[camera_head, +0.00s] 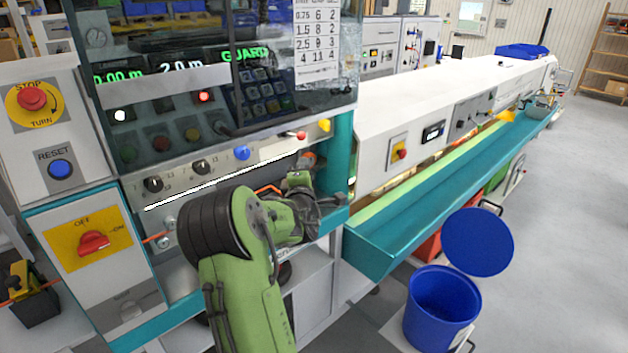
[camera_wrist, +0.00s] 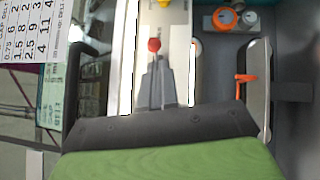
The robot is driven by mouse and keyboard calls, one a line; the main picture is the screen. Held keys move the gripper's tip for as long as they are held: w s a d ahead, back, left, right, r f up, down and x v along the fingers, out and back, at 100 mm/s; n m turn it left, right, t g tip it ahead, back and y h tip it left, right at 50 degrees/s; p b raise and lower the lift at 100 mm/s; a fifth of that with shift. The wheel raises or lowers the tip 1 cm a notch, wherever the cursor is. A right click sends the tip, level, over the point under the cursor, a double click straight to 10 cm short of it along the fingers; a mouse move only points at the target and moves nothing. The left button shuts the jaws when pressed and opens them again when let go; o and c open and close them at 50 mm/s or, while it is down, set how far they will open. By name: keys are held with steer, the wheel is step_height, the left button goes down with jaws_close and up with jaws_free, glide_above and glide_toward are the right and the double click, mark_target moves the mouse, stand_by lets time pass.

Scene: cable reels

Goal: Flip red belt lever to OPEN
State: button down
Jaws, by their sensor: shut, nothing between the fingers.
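The red belt lever shows as a small red ball knob (camera_head: 301,135) on the lower front strip of the control panel, just left of a yellow knob (camera_head: 324,125). In the wrist view the red knob (camera_wrist: 154,45) is directly beyond my fingertips (camera_wrist: 157,65). The fingers are together with nothing between them. I cannot tell whether they touch the lever. In the head view my gripper (camera_head: 302,172) is below the red knob, partly hidden by my own arm. The lever's stem and any OPEN marking cannot be made out.
A blue knob (camera_head: 242,153) and black knobs (camera_head: 201,167) are left on the same strip. A glass guard (camera_head: 290,60) stands above. An orange ring (camera_wrist: 225,18) and an orange cord (camera_wrist: 245,77) lie right in the wrist view. A teal trough (camera_head: 400,235) extends right.

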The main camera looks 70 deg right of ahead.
steer(key=s+a, duration=0.1)
steer(key=s, duration=0.1)
steer(key=s+a+p, duration=0.1)
steer(key=s+a, duration=0.1)
steer(key=shift+s+a, duration=0.1)
steer(key=shift+s, duration=0.2)
stand_by(0.3)
